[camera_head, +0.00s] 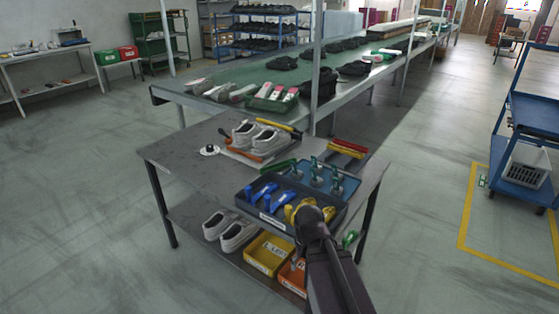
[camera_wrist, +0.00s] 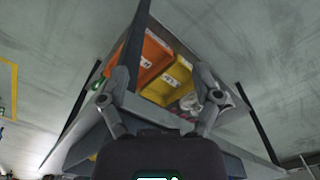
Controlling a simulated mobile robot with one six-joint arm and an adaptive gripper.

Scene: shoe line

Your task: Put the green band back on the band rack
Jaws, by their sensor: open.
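A small green loop (camera_head: 350,239) shows beside the right edge of the workbench, partly behind my arm; it looks like the green band. It also shows at the left in the wrist view (camera_wrist: 97,80), next to my left finger and apart from the jaws. I cannot clearly make out the band rack. My gripper (camera_head: 306,212) is over the front right of the bench by the blue tray, its tips partly hidden by my arm. In the wrist view my gripper (camera_wrist: 163,78) has its two fingers spread, with nothing between them.
The blue tray (camera_head: 266,221) holds blue and yellow tools. Green-handled clamps (camera_head: 316,168) stand behind it. White shoes (camera_head: 262,138) and red and yellow bars (camera_head: 347,149) lie farther back. Yellow (camera_head: 267,254) and orange bins sit on the lower shelf.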

